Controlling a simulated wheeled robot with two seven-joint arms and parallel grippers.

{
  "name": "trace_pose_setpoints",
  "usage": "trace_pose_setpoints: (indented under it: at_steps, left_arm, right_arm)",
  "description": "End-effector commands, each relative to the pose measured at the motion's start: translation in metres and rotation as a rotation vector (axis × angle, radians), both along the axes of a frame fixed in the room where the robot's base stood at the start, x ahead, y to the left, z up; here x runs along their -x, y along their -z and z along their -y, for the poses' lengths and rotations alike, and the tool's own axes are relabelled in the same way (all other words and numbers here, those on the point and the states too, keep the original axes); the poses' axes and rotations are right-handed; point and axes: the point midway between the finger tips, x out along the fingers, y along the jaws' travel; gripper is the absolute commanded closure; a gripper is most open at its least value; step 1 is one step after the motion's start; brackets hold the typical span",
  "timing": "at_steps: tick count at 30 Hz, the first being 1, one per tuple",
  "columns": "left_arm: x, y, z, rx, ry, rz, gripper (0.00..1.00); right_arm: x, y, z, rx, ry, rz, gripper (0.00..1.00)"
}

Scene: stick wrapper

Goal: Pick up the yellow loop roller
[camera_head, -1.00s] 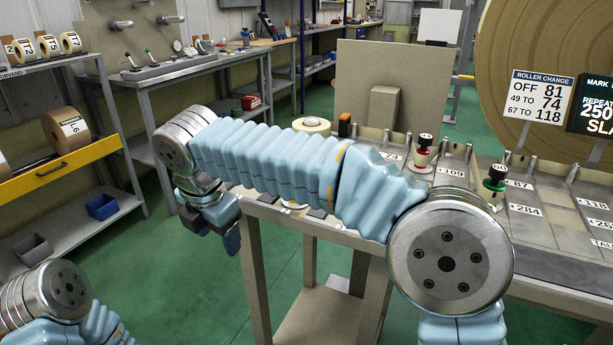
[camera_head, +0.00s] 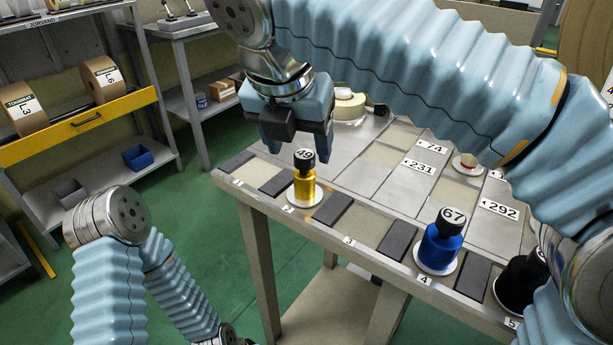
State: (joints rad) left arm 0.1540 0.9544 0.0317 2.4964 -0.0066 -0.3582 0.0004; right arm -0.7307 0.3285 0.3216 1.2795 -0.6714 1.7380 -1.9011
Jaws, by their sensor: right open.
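The yellow loop roller (camera_head: 305,184) stands upright on a white round base near the front edge of the table, between the labels 1 and 3. It has a black knob on top marked 49. My right gripper (camera_head: 298,138) is open and empty, pointing down just above and behind the roller's knob. From this view I cannot tell whether its fingers straddle the knob. My left arm (camera_head: 110,260) reaches down at the lower left, and its gripper is not clearly visible at the bottom edge.
A blue roller (camera_head: 441,243) marked 67 and a black roller (camera_head: 518,284) stand further right along the table's front row. Dark pads (camera_head: 333,209) lie between the spots. A cream roll (camera_head: 347,104) sits behind my gripper. A shelf with label rolls (camera_head: 104,79) stands at the left.

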Motion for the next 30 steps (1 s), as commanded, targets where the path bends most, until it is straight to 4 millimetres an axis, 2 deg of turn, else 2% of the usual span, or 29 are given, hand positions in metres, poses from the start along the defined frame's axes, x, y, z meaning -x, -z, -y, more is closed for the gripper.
trace_pose_setpoints:
  at_steps: [7,12,15,23,30]
  left_arm:
    - [0.000,0.000,0.000,0.000,0.000,0.000,1.00]
    - [0.000,0.005,0.000,0.000,0.000,0.001,1.00]
    - [0.000,0.007,0.000,0.000,-0.001,0.001,1.00]
    - [0.000,0.006,0.000,-0.001,-0.001,0.000,1.00]
    - [0.000,0.006,0.000,-0.001,-0.001,0.000,1.00]
  right_arm:
    - [-0.007,0.021,0.004,0.001,0.002,-0.001,0.35]
    - [-0.017,0.049,0.010,0.000,0.002,-0.002,0.35]
    - [-0.020,0.058,0.011,-0.001,0.001,-0.002,0.35]
    - [-0.022,0.060,0.011,-0.002,0.001,-0.001,0.35]
    - [-0.022,0.060,0.011,-0.002,0.001,-0.001,0.72]
